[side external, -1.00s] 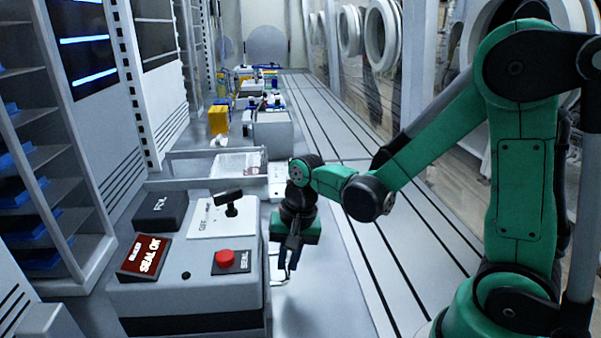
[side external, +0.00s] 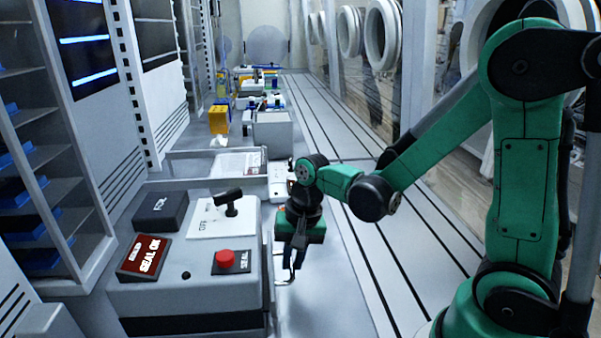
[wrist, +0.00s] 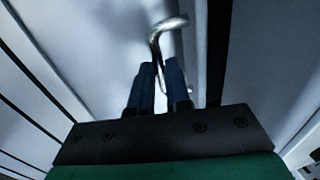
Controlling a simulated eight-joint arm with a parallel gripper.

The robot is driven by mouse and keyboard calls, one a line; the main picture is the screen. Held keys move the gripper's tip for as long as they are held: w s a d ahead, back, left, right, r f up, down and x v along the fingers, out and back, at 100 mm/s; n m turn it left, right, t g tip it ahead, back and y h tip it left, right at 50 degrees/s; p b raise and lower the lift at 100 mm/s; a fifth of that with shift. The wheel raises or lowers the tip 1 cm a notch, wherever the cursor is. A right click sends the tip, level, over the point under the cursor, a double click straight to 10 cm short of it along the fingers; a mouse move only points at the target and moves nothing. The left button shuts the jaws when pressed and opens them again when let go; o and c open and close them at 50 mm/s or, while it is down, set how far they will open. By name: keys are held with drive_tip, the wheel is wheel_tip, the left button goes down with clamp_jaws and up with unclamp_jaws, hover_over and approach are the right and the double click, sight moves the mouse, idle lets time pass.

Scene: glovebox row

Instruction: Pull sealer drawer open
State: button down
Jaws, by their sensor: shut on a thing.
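The sealer (side external: 185,288) is a grey box at the lower left in the side view, with a red SEAL button (side external: 226,259) and a lit red SEAL OK display (side external: 144,257) on top. Its drawer is on the right side, mostly hidden from this angle. The drawer's bent metal handle (wrist: 165,27) shows in the wrist view, running down between my dark fingers. My gripper (side external: 288,278) points down beside the sealer's right face, low, and is shut on the handle. It also shows in the wrist view (wrist: 160,68). How far the drawer stands out is hard to tell.
A black lever (side external: 230,203) on a white plate and a dark box (side external: 161,210) stand on the sealer. A shelf rack (side external: 45,150) is on the left. The grooved bench (side external: 355,235) right of my gripper is clear. More equipment (side external: 272,135) stands farther back.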

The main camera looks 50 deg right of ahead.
drive_tip(key=s+d, duration=0.8)
drive_tip(key=d, duration=0.1)
drive_tip(key=shift+s, duration=0.3)
drive_tip(key=shift+a, duration=0.1)
drive_tip(key=c, duration=1.1)
unclamp_jaws()
drive_tip(key=shift+s+d+r, duration=0.1)
drive_tip(key=shift+s+r, duration=0.05)
drive_tip(key=shift+r, duration=0.75)
drive_tip(key=shift+s+d+r, duration=0.1)
drive_tip(key=shift+r, duration=0.85)
drive_tip(key=shift+s+d+r, duration=0.1)
drive_tip(key=shift+s+r, duration=0.05)
drive_tip(key=shift+r, duration=0.75)
drive_tip(key=w+a+r+n+t, duration=0.1)
drive_tip(key=w+a+n+t, duration=0.1)
drive_tip(key=a+n, duration=0.1)
drive_tip(key=w+a+r+n+t+h, duration=0.1)
drive_tip(key=w+a+n+t, duration=0.1)
drive_tip(key=a+n, duration=0.1)
drive_tip(key=w+a+r+n+t, duration=0.1)
drive_tip(key=w+a+r+n, duration=0.1)
drive_tip(key=a+n, duration=0.1)
drive_tip(key=shift+w+a+r+t, duration=0.1)
drive_tip(key=shift+w+a+t, duration=0.25)
drive_tip(key=shift+t, duration=0.05)
